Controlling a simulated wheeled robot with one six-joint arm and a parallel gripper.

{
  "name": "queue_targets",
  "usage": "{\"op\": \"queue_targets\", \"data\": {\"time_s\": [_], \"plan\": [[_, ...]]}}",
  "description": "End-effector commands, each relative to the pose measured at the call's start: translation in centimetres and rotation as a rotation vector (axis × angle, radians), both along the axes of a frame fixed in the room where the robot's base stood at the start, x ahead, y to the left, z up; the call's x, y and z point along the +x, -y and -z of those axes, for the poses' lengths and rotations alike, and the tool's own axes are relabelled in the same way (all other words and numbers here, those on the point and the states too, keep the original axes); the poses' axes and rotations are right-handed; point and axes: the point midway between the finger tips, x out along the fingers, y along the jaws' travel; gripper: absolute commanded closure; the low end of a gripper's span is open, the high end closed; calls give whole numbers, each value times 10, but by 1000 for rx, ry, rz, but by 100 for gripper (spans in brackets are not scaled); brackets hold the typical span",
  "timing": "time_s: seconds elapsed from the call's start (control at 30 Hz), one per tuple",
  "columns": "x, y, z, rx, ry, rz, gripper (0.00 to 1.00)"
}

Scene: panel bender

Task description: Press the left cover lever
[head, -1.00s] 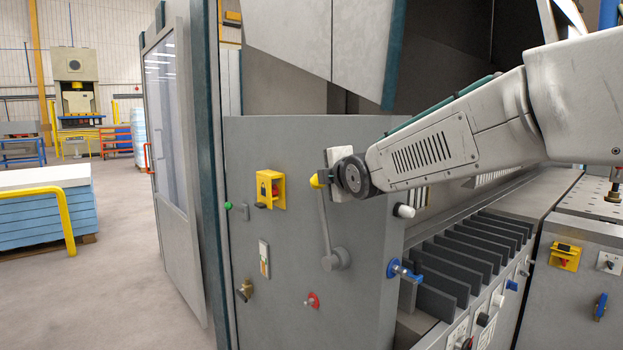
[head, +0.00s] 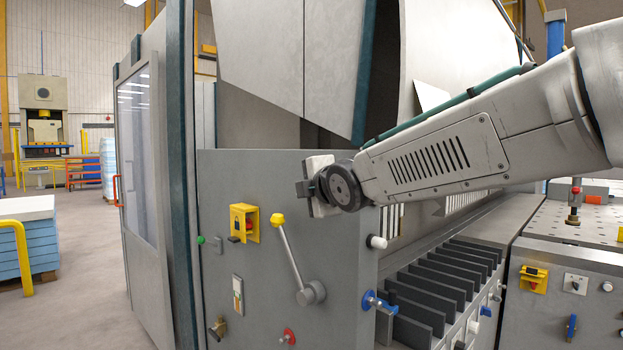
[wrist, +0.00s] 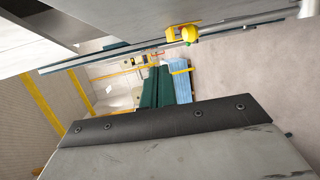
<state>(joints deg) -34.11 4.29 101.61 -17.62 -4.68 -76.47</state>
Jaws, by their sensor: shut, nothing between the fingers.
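On the grey front panel (head: 225,175) of the bender in the head view, a metal lever (head: 292,256) with a yellow knob (head: 277,219) leans up and left from its round hub (head: 311,293). To its left is a yellow housing (head: 244,223) with a small red part inside. A similar yellow housing (head: 534,279) sits on the right cabinet. My gripper (head: 302,188) is shut and empty, above and right of the knob and apart from it. In the wrist view, a dark bolted edge fills the lower part; a yellow part (wrist: 183,33) shows above, and I cannot tell which one it is.
A green button (head: 200,240), a white switch plate (head: 238,295), a red knob (head: 289,336) and a blue handle (head: 375,301) share the panel. A row of dark slats (head: 440,287) lies to the right. Floor is free at left, before a blue stack (head: 30,245).

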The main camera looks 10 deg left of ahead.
Motion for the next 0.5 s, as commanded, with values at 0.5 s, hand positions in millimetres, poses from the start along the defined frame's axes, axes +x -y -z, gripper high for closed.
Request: {"op": "queue_targets", "data": {"time_s": [0.5], "plan": [[-34, 22, -33, 0, 2, 5, 100]]}}
